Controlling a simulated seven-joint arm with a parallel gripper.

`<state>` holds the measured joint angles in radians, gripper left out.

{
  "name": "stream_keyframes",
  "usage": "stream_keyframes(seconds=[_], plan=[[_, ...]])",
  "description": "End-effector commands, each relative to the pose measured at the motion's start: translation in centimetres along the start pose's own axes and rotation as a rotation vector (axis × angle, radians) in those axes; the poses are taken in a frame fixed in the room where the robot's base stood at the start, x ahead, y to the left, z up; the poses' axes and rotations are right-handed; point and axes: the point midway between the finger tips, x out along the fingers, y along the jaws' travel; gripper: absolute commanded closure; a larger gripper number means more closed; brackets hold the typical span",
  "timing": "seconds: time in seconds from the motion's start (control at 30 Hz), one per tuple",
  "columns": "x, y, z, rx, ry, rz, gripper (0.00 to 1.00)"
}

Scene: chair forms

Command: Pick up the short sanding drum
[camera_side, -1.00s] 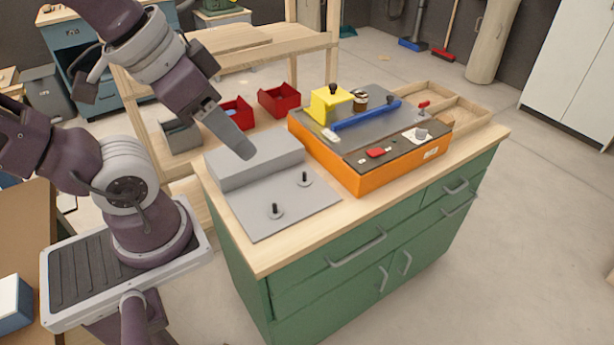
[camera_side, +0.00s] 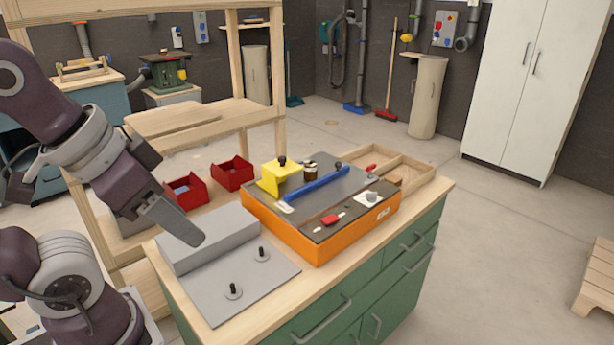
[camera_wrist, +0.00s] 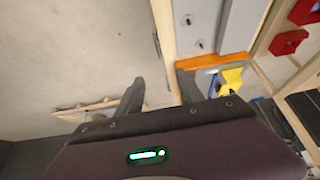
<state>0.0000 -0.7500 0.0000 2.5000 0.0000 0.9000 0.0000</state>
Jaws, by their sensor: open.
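I cannot tell for sure which thing is the short sanding drum. A small dark brown cylinder (camera_side: 310,171) with a pale band stands on the orange-sided case (camera_side: 322,249), beside a yellow block (camera_side: 281,176) with a dark knob. A small grey round piece on a white pad (camera_side: 371,198) lies near the case's right end. My gripper (camera_side: 190,236) is at the grey raised block, left of the case and apart from these pieces. In the wrist view my gripper (camera_wrist: 160,92) is open, with nothing between its fingers.
A grey plate (camera_side: 262,290) with two short black pegs lies at the bench's front left. A long blue bar (camera_side: 316,184) crosses the case top. Two red bins (camera_side: 232,173) stand behind. A wooden divided tray (camera_side: 410,172) sits at the right.

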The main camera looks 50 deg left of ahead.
Motion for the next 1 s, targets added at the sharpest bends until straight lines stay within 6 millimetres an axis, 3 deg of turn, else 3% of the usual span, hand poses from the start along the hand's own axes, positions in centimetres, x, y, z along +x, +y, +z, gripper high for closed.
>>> stream_keyframes(seconds=[0.43, 0.47, 0.57, 0.83, 0.93, 1.0], plan=[[0.0, 0.0, 0.0, 0.000, 0.000, 0.000, 0.56], [0.0, 0.0, 0.0, 0.000, 0.000, 0.000, 0.54], [0.0, 0.0, 0.0, 0.000, 0.000, 0.000, 0.35], [0.0, 0.0, -0.1, 0.000, 0.000, 0.001, 0.35], [0.0, 0.2, -2.3, -0.013, -0.008, 0.026, 0.35], [0.5, 0.2, -6.6, -0.038, -0.014, 0.067, 0.35]])
